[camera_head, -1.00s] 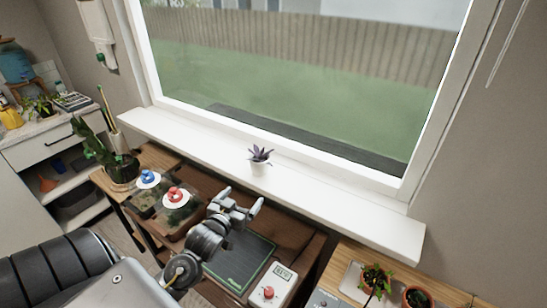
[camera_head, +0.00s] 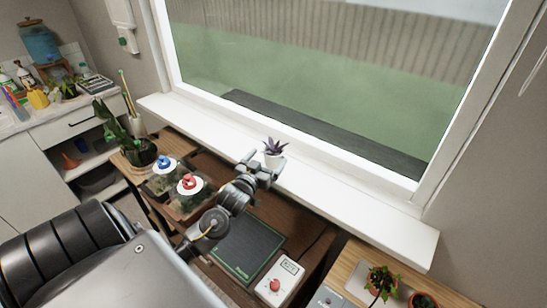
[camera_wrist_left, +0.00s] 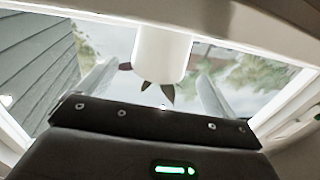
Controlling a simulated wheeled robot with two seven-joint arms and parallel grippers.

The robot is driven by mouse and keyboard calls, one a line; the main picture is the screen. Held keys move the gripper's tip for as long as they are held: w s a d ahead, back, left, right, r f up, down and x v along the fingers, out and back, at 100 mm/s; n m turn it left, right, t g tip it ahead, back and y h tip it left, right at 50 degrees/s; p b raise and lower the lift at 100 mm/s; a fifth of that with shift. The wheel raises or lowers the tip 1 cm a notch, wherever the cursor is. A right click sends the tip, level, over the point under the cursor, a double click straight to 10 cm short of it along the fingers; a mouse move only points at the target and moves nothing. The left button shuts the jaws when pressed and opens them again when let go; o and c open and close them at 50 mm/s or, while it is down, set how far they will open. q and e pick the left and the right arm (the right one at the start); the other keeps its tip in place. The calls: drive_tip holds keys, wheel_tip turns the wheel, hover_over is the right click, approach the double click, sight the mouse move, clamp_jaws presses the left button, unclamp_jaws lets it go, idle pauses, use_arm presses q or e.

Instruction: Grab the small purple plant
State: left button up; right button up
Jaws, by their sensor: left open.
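The small purple plant (camera_head: 274,147) stands upright in a white pot (camera_head: 272,160) on the white windowsill. My left gripper (camera_head: 264,164) is open at the sill's front edge, right by the pot. In the left wrist view the picture is upside down: the white pot (camera_wrist_left: 161,52) hangs from the top with dark purple leaves (camera_wrist_left: 166,92) below it. The open fingers (camera_wrist_left: 154,88) show to the left and right of the pot, with a gap on each side. I cannot tell how deep the pot is between them. My right gripper is not in view.
The windowsill (camera_head: 350,207) is clear to the right of the plant. Below it are jars with a blue knob (camera_head: 164,161) and a red knob (camera_head: 188,181), a dark green mat (camera_head: 246,247) and a white device with a red button (camera_head: 280,281). Potted plants (camera_head: 381,280) stand lower right.

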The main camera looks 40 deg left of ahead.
sight(278, 146)
use_arm(q)
drive_tip(key=p+x, duration=0.1)
drive_tip(key=x, duration=0.3)
drive_tip(key=shift+r+p, duration=0.1)
drive_tip(key=shift+p, duration=0.2)
drive_tip(key=shift+w, duration=0.45)
drive_tip(key=shift+c, duration=0.9)
drive_tip(key=c, duration=1)
